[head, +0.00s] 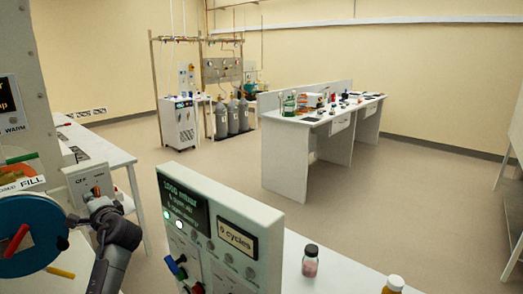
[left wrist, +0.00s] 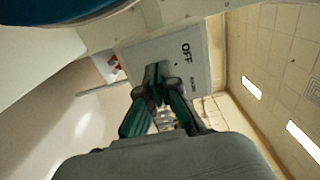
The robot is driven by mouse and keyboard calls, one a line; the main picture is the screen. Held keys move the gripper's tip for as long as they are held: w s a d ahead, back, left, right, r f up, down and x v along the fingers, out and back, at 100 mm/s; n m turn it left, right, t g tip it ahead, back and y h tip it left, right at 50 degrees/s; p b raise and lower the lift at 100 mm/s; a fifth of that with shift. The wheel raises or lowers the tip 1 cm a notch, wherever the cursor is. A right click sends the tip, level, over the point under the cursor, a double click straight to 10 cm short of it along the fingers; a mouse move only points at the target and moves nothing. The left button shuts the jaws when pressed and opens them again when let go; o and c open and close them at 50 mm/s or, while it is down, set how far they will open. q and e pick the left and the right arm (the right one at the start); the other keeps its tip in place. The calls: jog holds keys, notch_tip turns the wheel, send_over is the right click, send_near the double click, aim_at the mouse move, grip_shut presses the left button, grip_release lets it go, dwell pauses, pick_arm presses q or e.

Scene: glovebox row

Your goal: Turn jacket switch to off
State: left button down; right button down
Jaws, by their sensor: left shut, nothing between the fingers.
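A pale switch box (head: 82,178) with an OFF label stands at the left in the head view. It also fills the upper middle of the left wrist view (left wrist: 199,75), its lettering turned sideways. My left gripper (head: 93,198) is in front of the lower part of this box. In the left wrist view its green-grey fingers (left wrist: 160,74) are together, with nothing between them, over the box's face. The switch lever is not clearly visible; the fingers cover part of the face. I cannot tell whether they touch it. My right gripper is out of view.
A blue round wheel (head: 28,236) with a red handle is close left of my gripper. A panel with a display (head: 183,205) and a cycles label stands to the right. Bottles (head: 310,262) stand on the white bench beside it. Open floor lies beyond.

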pick_arm(q)
jog(key=shift+f, duration=0.2)
jog(key=shift+f, duration=0.4)
jog(key=shift+f, duration=0.2)
jog(key=shift+s+a, duration=0.1)
jog(key=p+v, duration=0.2)
jog(key=v, duration=0.4)
jog(key=shift+s, duration=0.2)
dwell(0.5)
jog(key=shift+a+f, duration=0.1)
jog(key=shift+a, duration=0.05)
